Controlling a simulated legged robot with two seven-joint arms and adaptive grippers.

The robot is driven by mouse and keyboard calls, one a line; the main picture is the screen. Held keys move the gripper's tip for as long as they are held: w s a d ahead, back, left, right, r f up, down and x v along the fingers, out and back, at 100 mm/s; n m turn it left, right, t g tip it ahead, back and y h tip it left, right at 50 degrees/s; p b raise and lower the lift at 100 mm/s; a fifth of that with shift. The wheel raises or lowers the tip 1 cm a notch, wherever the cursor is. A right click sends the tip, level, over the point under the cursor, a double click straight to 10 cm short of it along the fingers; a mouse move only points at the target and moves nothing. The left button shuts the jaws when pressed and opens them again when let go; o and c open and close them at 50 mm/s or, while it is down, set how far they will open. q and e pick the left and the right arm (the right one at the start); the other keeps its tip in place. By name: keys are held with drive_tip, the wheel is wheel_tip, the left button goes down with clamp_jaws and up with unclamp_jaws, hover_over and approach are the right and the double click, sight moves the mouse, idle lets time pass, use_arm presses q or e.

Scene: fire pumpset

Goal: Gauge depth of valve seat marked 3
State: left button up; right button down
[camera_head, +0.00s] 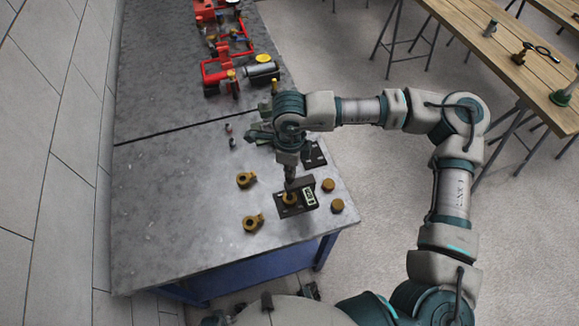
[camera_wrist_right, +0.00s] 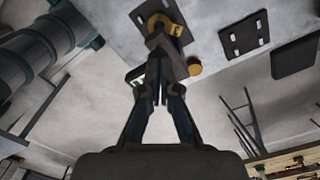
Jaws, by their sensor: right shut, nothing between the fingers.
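My right gripper (camera_head: 290,181) points down at the table, its fingers shut with nothing between them. Its tips are close to a brass ring-shaped part (camera_head: 290,199) on a dark plate (camera_head: 284,212); I cannot tell whether they touch. A small white panel with dark marks (camera_head: 310,197) stands at the plate's right side; I cannot read it. In the right wrist view, the shut fingertips (camera_wrist_right: 160,42) reach the near side of the brass ring (camera_wrist_right: 157,21). Two more brass ring parts with side lugs lie to the left, one upper (camera_head: 246,179) and one lower (camera_head: 253,222). My left gripper is not seen.
Two short brass cylinders (camera_head: 328,185) (camera_head: 337,205) stand right of the plate, near the table edge. Another dark plate (camera_head: 314,154) lies behind my gripper. Red pump equipment (camera_head: 225,70) stands at the far end. The grey table (camera_head: 180,225) is bare at front left.

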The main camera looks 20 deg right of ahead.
drive_tip(key=shift+r+p, duration=1.4)
drive_tip(key=shift+r, duration=1.65)
